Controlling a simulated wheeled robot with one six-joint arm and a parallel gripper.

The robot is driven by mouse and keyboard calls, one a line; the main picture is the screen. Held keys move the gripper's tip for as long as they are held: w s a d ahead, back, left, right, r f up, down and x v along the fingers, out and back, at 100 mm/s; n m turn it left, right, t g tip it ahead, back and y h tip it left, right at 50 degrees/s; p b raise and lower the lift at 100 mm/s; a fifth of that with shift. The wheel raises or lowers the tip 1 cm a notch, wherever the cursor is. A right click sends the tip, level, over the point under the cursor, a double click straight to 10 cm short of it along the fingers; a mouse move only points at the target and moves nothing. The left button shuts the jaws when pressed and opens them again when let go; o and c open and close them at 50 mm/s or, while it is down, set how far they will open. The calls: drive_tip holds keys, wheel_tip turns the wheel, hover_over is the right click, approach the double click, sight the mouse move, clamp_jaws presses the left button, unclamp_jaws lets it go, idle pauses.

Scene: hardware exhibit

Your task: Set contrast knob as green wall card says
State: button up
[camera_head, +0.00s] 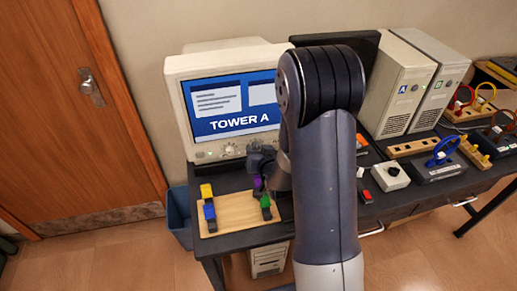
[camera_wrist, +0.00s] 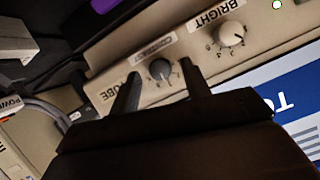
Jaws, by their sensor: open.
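In the wrist view a grey knob (camera_wrist: 160,68) with a pointer mark sits on the beige monitor's control strip. A blurred label is beside it; I cannot read it surely as contrast. My gripper (camera_wrist: 161,78) is open, with one finger to each side of the grey knob; I cannot tell whether they touch it. A white knob (camera_wrist: 231,33) labelled BRIGHT is beside it, on the right. In the head view my gripper (camera_head: 260,168) is at the monitor's (camera_head: 178,95) lower edge, partly hidden by my arm. No green wall card shows.
A wooden board (camera_head: 235,214) with coloured blocks lies below my gripper. The screen reads TOWER A. Two computer towers (camera_head: 400,85) stand to the right, with a white box with a black knob (camera_head: 391,176) in front. A blue bin (camera_head: 180,215) is left of the desk.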

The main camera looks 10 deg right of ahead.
drive_tip(key=shift+w+f, duration=0.1)
drive_tip(key=shift+w, duration=0.1)
drive_tip(key=shift+c, duration=0.4)
clamp_jaws()
